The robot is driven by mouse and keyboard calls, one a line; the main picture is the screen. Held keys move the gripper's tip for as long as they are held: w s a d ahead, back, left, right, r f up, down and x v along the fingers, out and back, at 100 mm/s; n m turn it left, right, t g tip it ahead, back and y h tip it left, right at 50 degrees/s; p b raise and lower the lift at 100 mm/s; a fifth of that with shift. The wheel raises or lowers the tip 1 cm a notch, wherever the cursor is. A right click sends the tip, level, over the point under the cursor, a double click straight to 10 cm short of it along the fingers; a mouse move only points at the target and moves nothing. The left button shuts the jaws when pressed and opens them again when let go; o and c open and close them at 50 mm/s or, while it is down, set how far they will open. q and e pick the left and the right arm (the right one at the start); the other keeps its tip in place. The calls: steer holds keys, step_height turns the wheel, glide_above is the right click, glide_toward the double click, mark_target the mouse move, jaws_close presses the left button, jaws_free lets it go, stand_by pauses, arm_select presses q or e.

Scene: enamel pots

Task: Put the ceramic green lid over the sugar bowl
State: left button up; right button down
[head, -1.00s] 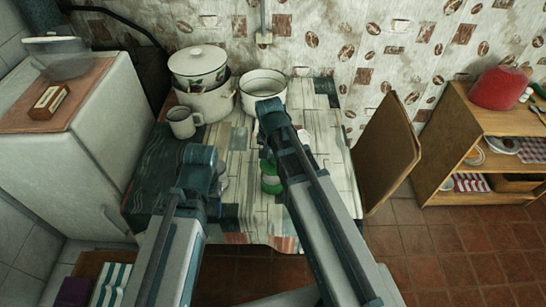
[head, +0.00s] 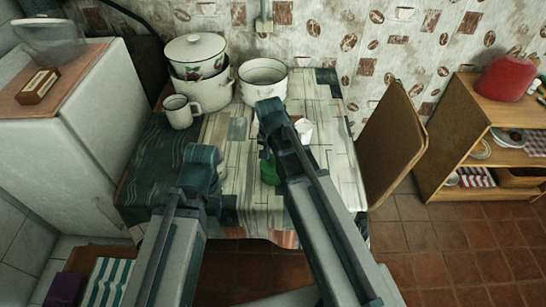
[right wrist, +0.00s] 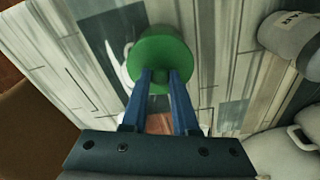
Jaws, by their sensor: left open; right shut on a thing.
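The green lid (right wrist: 165,52) is at the fingertips of my right gripper (right wrist: 167,78), which is shut on it. In the head view a green part of it (head: 268,171) shows just left of my right forearm, which hides the gripper itself. A white curved piece (right wrist: 129,62), possibly the sugar bowl, is partly hidden behind the lid; I cannot tell whether they touch. A small white vessel (head: 304,129) stands right of my right arm in the head view. My left gripper (head: 225,202) is open, low over the table's left part, mostly hidden by its own arm.
White enamel pots (head: 195,58) and an open pot (head: 263,77) stand at the back, with a mug (head: 180,111) before them. A chair back (head: 391,145) borders the table (head: 335,160) at right.

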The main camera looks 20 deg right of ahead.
stand_by(0.4)
steer(key=shift+c, duration=0.6)
jaws_free()
steer(key=shift+r, duration=0.15)
step_height(320, 180, up, 7)
steer(key=p, duration=0.7)
steer(key=shift+s, duration=0.1)
stand_by(0.3)
